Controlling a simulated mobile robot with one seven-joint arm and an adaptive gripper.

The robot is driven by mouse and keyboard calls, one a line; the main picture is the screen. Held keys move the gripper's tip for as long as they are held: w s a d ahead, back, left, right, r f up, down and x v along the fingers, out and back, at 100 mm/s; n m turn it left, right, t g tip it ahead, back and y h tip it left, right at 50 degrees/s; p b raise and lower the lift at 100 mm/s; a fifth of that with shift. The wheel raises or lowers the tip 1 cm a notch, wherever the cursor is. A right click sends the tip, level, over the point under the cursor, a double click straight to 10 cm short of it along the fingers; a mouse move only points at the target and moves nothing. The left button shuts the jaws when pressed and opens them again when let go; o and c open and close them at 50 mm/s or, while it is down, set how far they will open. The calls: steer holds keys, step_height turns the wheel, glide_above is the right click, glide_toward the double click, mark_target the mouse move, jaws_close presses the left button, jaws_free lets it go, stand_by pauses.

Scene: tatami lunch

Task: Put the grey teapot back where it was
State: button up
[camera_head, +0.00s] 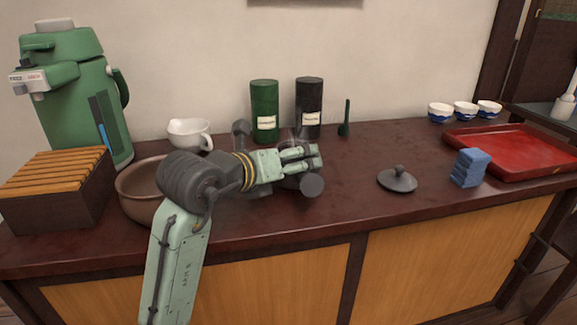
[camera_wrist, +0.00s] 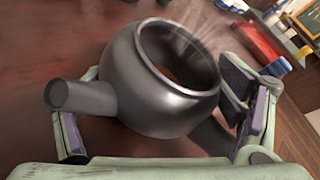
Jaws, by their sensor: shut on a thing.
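The grey teapot (camera_wrist: 150,90) fills the middle of the wrist view, tilted in the picture, with its round mouth uncovered and a stubby round-ended tube pointing to the lower left. My gripper (camera_wrist: 165,118) has one finger on each side of it and is shut on it. In the head view my gripper (camera_head: 302,158) is over the middle of the counter and hides most of the teapot; a round dark grey end (camera_head: 312,186) shows below the fingers. Whether the teapot touches the counter I cannot tell. The grey lid (camera_head: 398,180) lies apart on the counter, to the right.
Green canister (camera_head: 265,112) and black canister (camera_head: 308,108) stand behind my gripper, with a green scoop (camera_head: 345,118). A white spouted bowl (camera_head: 190,133), brown bowl (camera_head: 140,192) and slatted box (camera_head: 58,188) are left.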

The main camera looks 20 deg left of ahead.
steer(key=shift+f, duration=0.25)
steer(key=shift+f, duration=0.2)
steer(key=o, duration=1.5)
steer(key=shift+c, duration=0.2)
